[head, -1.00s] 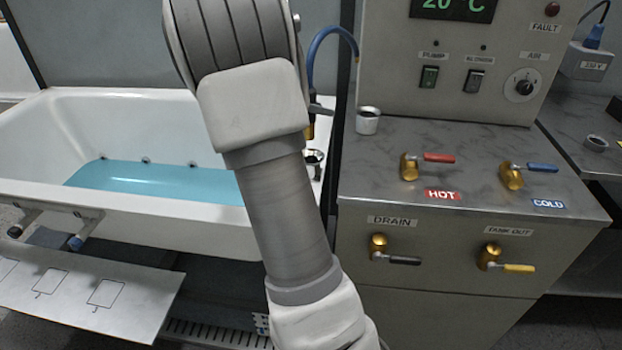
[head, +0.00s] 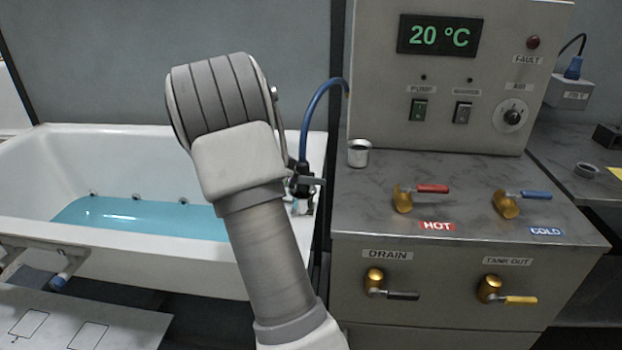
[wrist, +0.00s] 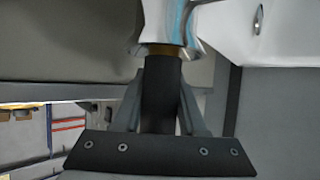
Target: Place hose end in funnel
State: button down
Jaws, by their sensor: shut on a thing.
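A blue hose (head: 318,103) arches from the control cabinet down to the tub's right rim. My gripper (head: 302,183) is shut on its black hose end (wrist: 160,100), which points down in the head view. The shiny metal funnel (head: 301,206) stands on the rim directly below the hose end. In the wrist view the funnel (wrist: 168,22) is at the top, and the hose end's brass tip (wrist: 160,49) meets it with no visible gap. How deep the tip sits is hidden. My arm covers part of the rim left of the hose.
The white bathtub (head: 120,255) holds blue water. The control cabinet (head: 450,220), with several valve levers, stands close on the right. A metal cup (head: 358,152) sits on the cabinet top near its left edge. A pale panel (head: 85,325) lies at front left.

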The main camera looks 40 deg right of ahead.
jog(key=shift+f+b, duration=0.15)
jog(key=shift+b, duration=0.15)
jog(key=shift+c, duration=2.3)
grip_release()
jog(key=shift+r+p, duration=0.3)
jog(key=shift+p, duration=0.15)
jog(key=p+v, duration=0.1)
jog(key=v, duration=1)
jog(key=s+a+r+n+t+y, duration=0.3)
jog(key=s+a+n+y, duration=0.3)
jog(key=a, duration=0.8)
jog(key=s+a+r+n+t+y, duration=0.2)
jog(key=s+a+n+y, duration=0.4)
jog(key=s+a+n, duration=0.7)
jog(key=shift+s+a+r+t, duration=0.4)
jog(key=shift+s+a+t, duration=0.5)
jog(key=shift+a, duration=0.05)
